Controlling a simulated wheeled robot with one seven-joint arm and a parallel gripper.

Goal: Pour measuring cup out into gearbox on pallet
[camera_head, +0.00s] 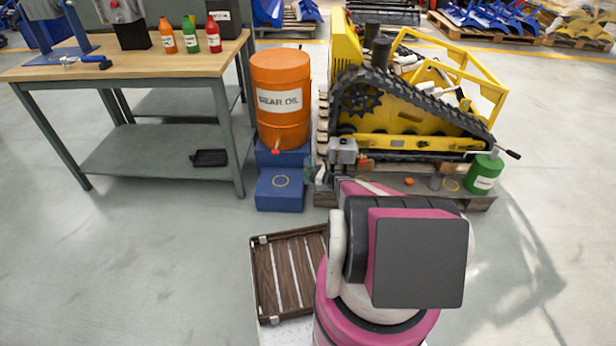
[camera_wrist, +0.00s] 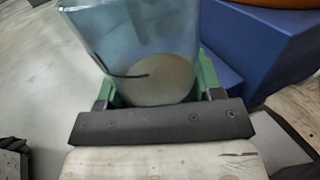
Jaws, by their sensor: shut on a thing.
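My gripper (camera_wrist: 155,88) is shut on the clear measuring cup (camera_wrist: 135,35), with a green finger on each side of it in the wrist view. A dark curved line shows on the cup wall. I cannot tell how much the cup holds or how far it tilts. In the head view the cup (camera_head: 320,174) is small, at the pallet's front left corner, partly hidden by my arm. A grey box (camera_head: 343,150), which looks like the gearbox, stands on the pallet (camera_head: 470,202) just right of and behind the cup. Its opening is not clear.
An orange gear oil barrel (camera_head: 281,75) stands on blue steps (camera_head: 280,190) left of the pallet. A yellow tracked carrier (camera_head: 415,140) fills the pallet's back. A green can (camera_head: 484,172) stands at its right end. A workbench (camera_head: 150,62) is at left. A wooden slatted tray (camera_head: 262,285) is beside my arm.

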